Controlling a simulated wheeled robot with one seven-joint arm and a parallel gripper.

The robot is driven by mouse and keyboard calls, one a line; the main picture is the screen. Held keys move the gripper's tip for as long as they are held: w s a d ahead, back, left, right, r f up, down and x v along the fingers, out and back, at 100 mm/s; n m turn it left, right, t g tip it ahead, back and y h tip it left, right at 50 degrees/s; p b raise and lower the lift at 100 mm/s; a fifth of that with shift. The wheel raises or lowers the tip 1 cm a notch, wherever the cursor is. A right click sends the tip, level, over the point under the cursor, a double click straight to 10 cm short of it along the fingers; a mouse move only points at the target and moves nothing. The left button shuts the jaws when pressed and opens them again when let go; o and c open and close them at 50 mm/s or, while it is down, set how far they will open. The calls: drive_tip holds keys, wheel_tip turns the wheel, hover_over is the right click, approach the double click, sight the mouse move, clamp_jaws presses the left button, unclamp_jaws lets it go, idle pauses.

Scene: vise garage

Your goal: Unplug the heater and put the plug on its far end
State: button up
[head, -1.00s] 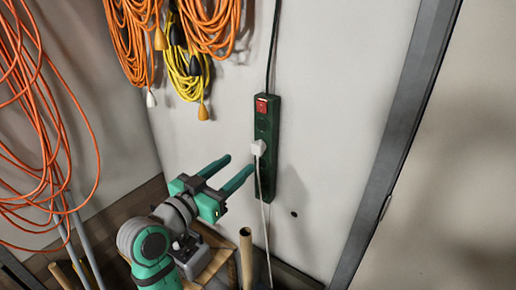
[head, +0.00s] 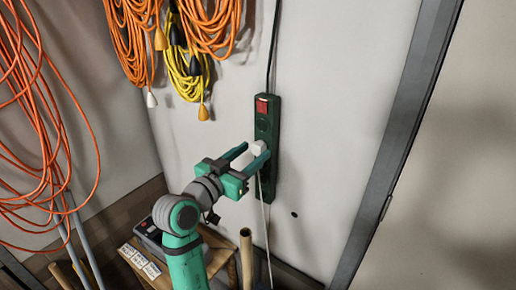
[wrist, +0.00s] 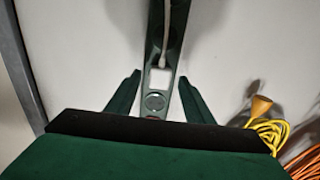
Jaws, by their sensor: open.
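A white plug (head: 258,147) sits in a socket of the dark green power strip (head: 266,187), which is fixed upright on the wall. Its white cord (head: 265,230) hangs down from it. In the wrist view the plug (wrist: 160,77) shows between the fingers, on the strip (wrist: 177,60). My gripper (head: 253,156) is open, with one finger to each side of the plug and apart from it in the wrist view. A round socket below the plug in the wrist view is empty. The heater itself is not identifiable.
A red switch (head: 267,104) is at the strip's top end. Orange cables (head: 130,40) and a yellow cable (head: 188,80) hang at the upper left. A wooden pole (head: 246,258) stands below the strip. The wall to the right is clear.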

drive_tip(key=shift+w+d, duration=0.4)
drive_tip(key=shift+d, duration=0.05)
drive_tip(key=shift+w, duration=0.15)
idle(0.6)
clamp_jaws()
drive_tip(key=shift+a, duration=0.1)
drive_tip(key=shift+v, duration=2.95)
